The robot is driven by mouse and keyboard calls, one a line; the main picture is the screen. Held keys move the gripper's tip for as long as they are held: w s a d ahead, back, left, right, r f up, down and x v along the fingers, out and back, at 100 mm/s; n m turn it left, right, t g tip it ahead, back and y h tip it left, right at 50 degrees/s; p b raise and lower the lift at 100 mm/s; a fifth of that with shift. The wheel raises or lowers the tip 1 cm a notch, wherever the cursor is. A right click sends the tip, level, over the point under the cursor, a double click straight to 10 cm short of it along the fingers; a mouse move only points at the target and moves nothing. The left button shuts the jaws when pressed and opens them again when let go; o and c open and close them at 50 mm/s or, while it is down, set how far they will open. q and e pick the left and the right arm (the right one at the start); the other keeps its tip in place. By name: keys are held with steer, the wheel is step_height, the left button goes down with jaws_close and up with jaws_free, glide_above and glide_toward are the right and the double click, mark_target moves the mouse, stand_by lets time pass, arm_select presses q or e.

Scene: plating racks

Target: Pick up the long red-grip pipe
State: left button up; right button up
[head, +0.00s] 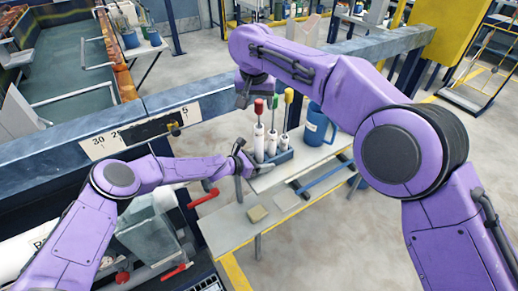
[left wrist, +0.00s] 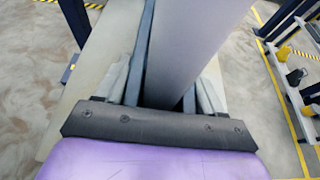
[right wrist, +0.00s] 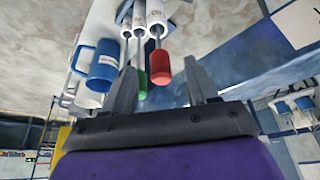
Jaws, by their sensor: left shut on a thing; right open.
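The long pipe with the red grip (head: 259,107) stands upright in a blue rack (head: 284,157) beside two others with a green grip (head: 274,103) and a yellow-orange grip (head: 289,96). My right gripper (head: 248,99) is open just above and beside the red grip. In the right wrist view the red grip (right wrist: 162,68) appears between the open fingers (right wrist: 159,66). My left gripper (head: 252,170) is at the rack's near end, shut on the rack.
A steel rail (head: 210,95) runs behind, and tanks with red handles (head: 203,197) are at left.

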mark_target(259, 113)
steer(key=x, duration=0.7)
steer(key=shift+f, duration=0.1)
jaws_close()
